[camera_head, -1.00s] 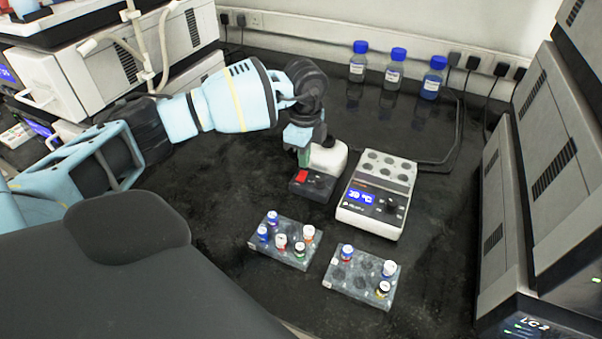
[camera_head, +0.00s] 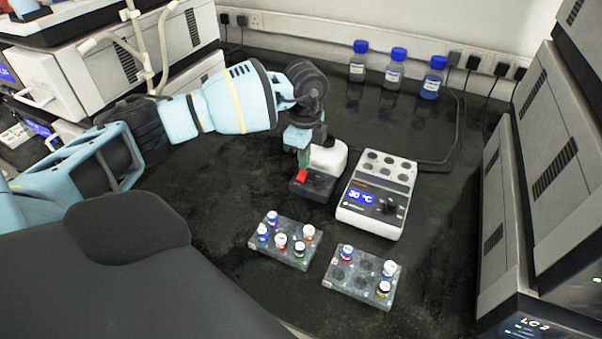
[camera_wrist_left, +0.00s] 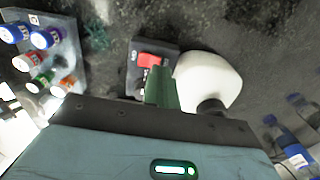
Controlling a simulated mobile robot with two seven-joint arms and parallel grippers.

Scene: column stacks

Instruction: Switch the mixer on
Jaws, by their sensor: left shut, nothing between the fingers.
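The mixer (camera_head: 322,187) is a small dark base with a white rounded part (camera_head: 329,157) behind and a red switch (camera_head: 302,175) on its front left. My left gripper (camera_head: 303,160) points down just above the red switch, its green fingers shut and empty. In the left wrist view the green fingers (camera_wrist_left: 161,88) end beside the red switch (camera_wrist_left: 150,60), overlapping its lower edge. I cannot tell for sure whether they touch it. The white part (camera_wrist_left: 207,80) stands close to the right of the fingers there. My right gripper is not in view.
A heating block (camera_head: 377,195) with a lit display stands right of the mixer. Two vial racks (camera_head: 284,256) (camera_head: 343,283) lie in front. Three blue-capped bottles (camera_head: 394,70) stand at the back. Grey instruments rise on the right (camera_head: 540,180).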

